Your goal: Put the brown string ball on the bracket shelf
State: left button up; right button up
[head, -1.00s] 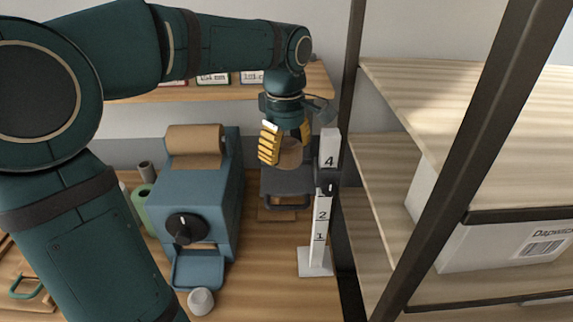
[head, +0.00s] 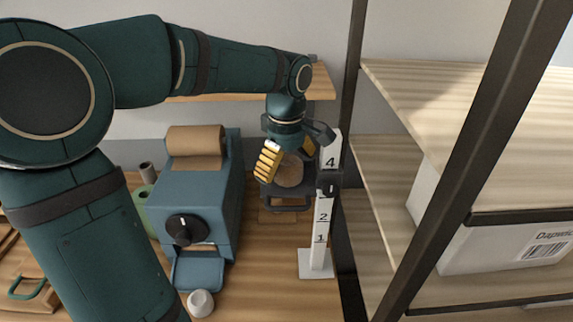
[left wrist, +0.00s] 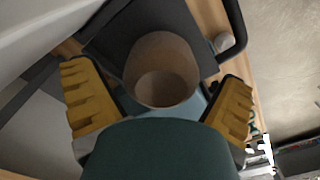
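The brown string ball (head: 290,172) looks like a short brown roll. It is between the yellow fingers of my left gripper (head: 286,162), in front of or on a dark grey platform. In the left wrist view the brown roll (left wrist: 162,70) lies between the spread fingers of the left gripper (left wrist: 160,98), with gaps on both sides, so the gripper is open. Whether the roll touches the platform is not clear. The wooden bracket shelf (head: 321,82) is on the back wall, partly hidden behind my left arm. My right gripper is out of view.
The dark platform (head: 287,201) stands beside a white numbered post (head: 320,240). A blue machine with a paper roll (head: 206,205) is left of it. A black-framed rack (head: 473,130) with a white box (head: 500,250) fills the right.

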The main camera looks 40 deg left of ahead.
aim_at(286, 160)
pick_arm(q)
notch_tip(286, 160, up, 12)
jog(key=p, duration=0.1)
jog(key=shift+r, duration=0.2)
dwell(0.3)
jog(key=shift+f, duration=0.1)
dwell(0.5)
